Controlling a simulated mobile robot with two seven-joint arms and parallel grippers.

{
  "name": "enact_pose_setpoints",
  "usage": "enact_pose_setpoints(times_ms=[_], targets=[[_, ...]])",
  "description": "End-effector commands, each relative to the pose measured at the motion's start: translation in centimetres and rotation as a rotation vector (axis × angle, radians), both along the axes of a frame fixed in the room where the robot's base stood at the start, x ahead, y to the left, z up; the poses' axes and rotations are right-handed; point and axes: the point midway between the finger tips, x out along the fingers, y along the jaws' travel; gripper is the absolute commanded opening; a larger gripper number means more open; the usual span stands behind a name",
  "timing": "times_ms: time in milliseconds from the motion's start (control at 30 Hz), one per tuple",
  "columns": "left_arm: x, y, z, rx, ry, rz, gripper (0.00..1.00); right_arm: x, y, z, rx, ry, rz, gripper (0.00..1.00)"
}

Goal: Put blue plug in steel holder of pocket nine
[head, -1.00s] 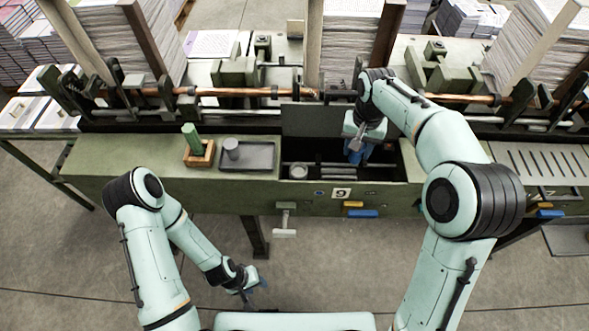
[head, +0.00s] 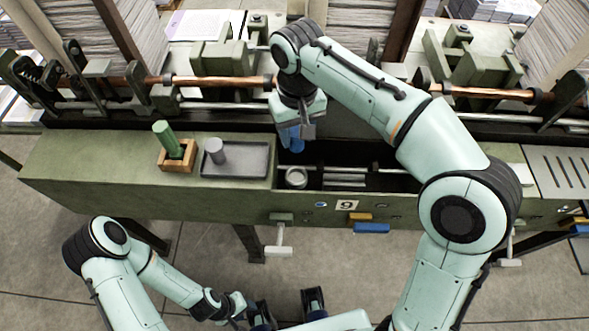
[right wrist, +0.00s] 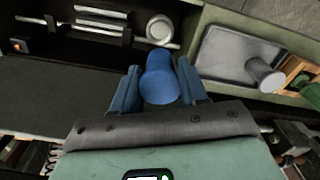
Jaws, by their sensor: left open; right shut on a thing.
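The blue plug (right wrist: 159,80) is held between the blue fingers of my right gripper (right wrist: 157,88) in the right wrist view. In the head view, my right gripper (head: 292,136) is above the back of the open bay, its fingers partly covering the plug. The steel holder (head: 296,177) is a round, open metal cup in the bay's left end, beside the number 9 plate (head: 347,205). It also shows in the right wrist view (right wrist: 159,28), apart from the plug. My left gripper (head: 236,312) is low at the bottom, away from the bench.
A grey tray (head: 236,173) with a grey cylinder (head: 217,151) is left of the bay. A wooden block (head: 177,158) holds a leaning green cylinder (head: 166,138). Metal rods (head: 365,180) run through the bay. A copper-coloured shaft (head: 220,80) and machine parts stand behind.

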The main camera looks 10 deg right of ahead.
Motion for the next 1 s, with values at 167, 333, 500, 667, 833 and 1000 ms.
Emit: enact_pose_setpoints(times_ms=[167,333,500,667,833,1000], targets=[[-0.5,0.0,-1.4,0.000,0.007,0.000,0.43,-0.1,-0.1,-5.2,-0.003,0.005,-0.001,0.13],[-0.7,0.0,-2.0,0.000,0.009,0.000,0.43,-0.1,0.0,-8.6,-0.001,0.003,0.000,0.13],[-0.8,0.0,-2.2,0.000,0.009,0.000,0.43,0.0,0.0,-9.9,0.000,0.000,-0.001,0.13],[-0.9,0.0,-2.6,-0.001,0.011,0.000,0.43,0.0,-0.1,-12.2,-0.001,0.004,-0.002,0.13],[-1.0,0.0,-2.9,0.001,0.011,0.000,0.43,0.0,0.0,-14.0,0.000,0.001,-0.001,0.13],[-1.0,0.0,-2.8,0.001,0.011,0.000,0.43,0.0,0.0,-14.0,0.000,-0.001,-0.002,0.13]])
